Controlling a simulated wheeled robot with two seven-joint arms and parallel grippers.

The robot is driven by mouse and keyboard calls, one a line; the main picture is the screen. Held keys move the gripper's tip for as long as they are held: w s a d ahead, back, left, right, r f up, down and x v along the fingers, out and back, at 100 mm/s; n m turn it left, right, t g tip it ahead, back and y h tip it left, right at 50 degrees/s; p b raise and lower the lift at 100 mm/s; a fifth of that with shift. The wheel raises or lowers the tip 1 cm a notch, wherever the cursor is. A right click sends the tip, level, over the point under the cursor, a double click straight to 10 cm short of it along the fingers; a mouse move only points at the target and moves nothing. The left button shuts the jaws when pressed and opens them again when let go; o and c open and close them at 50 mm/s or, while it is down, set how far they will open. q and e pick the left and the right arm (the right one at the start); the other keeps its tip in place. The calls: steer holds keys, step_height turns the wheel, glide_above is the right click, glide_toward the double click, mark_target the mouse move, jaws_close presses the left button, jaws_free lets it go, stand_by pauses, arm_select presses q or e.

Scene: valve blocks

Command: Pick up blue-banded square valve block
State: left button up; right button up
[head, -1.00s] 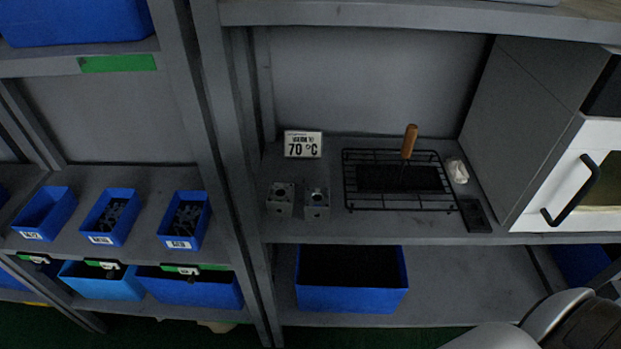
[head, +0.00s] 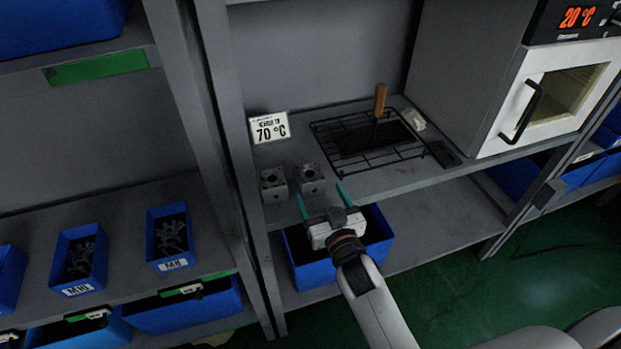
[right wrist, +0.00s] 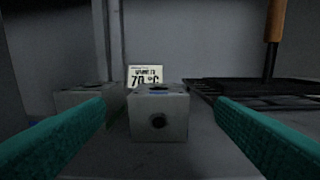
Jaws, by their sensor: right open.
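Two grey square valve blocks stand side by side on the shelf, a left one (head: 273,185) and a right one (head: 309,179). In the right wrist view, the block straight ahead (right wrist: 158,117) has a round hole in its front and a dark, bluish ring on top. The other block (right wrist: 85,100) is partly hidden behind the left finger. My left gripper is not in view.
A 70 °C sign (head: 269,128) stands behind the blocks. A black wire rack (head: 340,158) with a wooden-handled tool (head: 380,100) lies to the right, beside a white oven (head: 545,95). A blue bin (head: 305,268) sits on the shelf below. A shelf post (head: 232,150) rises at left.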

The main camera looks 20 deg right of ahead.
mark_target(311, 178)
steer(key=w, duration=0.2)
steer(key=shift+w+a, duration=0.15)
steer(key=shift+w, duration=0.25)
steer(key=w+p, duration=0.1)
steer(key=w, duration=0.4)
steer(key=c, duration=1.3)
steer(key=shift+r, duration=0.1)
steer(key=shift+c, duration=0.3)
